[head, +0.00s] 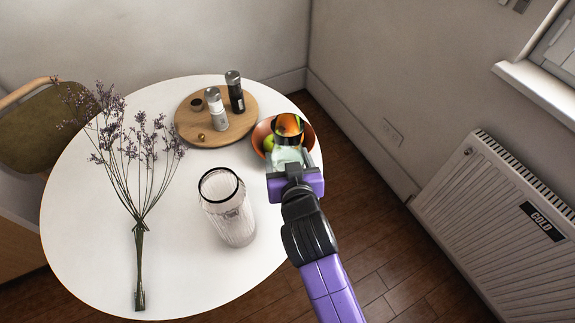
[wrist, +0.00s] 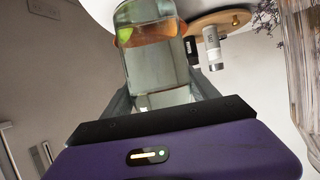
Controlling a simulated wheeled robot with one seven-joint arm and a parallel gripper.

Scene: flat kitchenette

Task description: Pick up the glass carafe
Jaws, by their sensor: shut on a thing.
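The glass carafe (head: 289,153) is clear, with a dark band at its top, and stands out in front of the fruit bowl in the head view. My gripper (head: 287,168) is shut on it at the table's right side. In the wrist view the clear carafe (wrist: 155,65) is between the two fingers of my gripper (wrist: 162,95), one on each side. Fruit colours show through the glass. My gripper hides part of the carafe, and I cannot tell whether its base is clear of the table.
A ribbed glass vessel with a black rim (head: 232,215) stands left of my gripper. An orange fruit bowl (head: 308,137) is behind the carafe. A round wooden board (head: 238,130) holds shakers. Dried flowers (head: 139,250) lie at left on the white table (head: 85,250). A radiator (head: 500,205) is right.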

